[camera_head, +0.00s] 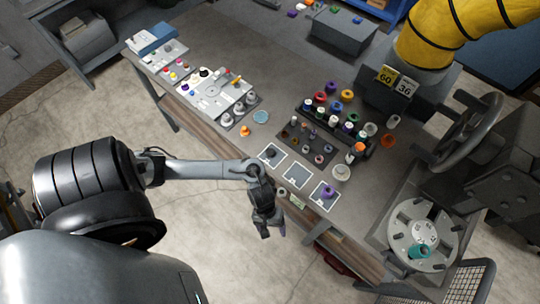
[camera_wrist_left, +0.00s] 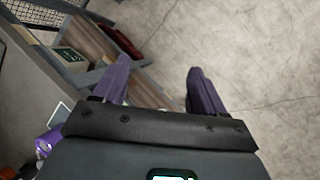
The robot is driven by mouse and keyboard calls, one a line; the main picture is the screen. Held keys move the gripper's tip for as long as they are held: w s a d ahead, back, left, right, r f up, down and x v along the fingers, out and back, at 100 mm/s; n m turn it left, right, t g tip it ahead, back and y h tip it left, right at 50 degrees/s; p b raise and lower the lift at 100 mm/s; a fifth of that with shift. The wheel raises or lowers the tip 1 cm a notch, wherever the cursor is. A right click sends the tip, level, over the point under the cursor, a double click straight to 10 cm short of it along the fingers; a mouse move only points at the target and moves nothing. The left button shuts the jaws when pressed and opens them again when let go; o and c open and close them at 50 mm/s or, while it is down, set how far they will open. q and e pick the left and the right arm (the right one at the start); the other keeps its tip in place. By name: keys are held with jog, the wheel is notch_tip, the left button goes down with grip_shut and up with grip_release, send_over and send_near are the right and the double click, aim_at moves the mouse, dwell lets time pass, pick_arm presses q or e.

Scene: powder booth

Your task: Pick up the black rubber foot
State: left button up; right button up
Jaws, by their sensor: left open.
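A small dark piece (camera_head: 271,153), which may be the black rubber foot, sits on the left of three white-edged cards near the table's front edge. It is too small in the head view to be sure. Other small dark pieces stand on a dark tray (camera_head: 306,140) behind the cards. My left gripper (camera_head: 272,232) hangs in front of the table edge, apart from these pieces. In the left wrist view my left gripper (camera_wrist_left: 158,85) is open and empty, with floor and the table's side between its fingers. My right gripper is not in view.
The middle card (camera_head: 297,175) looks empty. A purple piece (camera_head: 327,192) sits on the right card; it also shows in the left wrist view (camera_wrist_left: 47,143). A rack of coloured bottles (camera_head: 335,125) stands behind. A round turntable (camera_head: 422,235) is at the right. Open floor lies before the table.

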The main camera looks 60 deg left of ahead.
pick_arm(q)
jog(key=w+a+f+g+y, duration=0.1)
jog(key=w+a+f+y, duration=0.1)
jog(key=a, duration=0.7)
notch_tip(320, 180, up, 8)
jog(key=f+n+t+y+b, duration=0.1)
jog(key=y+b, duration=0.2)
jog(key=b, duration=0.1)
send_over(270, 151)
jog(key=f+b, duration=0.2)
jog(key=f, duration=0.1)
jog(key=shift+s+d+f, duration=0.15)
jog(key=shift+d, duration=0.25)
jog(key=shift+a+f+b, duration=0.15)
jog(key=shift+f+b, duration=0.05)
jog(key=shift+f, duration=1.2)
jog(key=shift+a+f+b, duration=0.15)
jog(key=shift+f, duration=1.25)
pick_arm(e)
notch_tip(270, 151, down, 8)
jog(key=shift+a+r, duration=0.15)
pick_arm(q)
jog(key=c, duration=1.1)
jog(key=shift+r, duration=0.1)
jog(key=shift+c, duration=0.2)
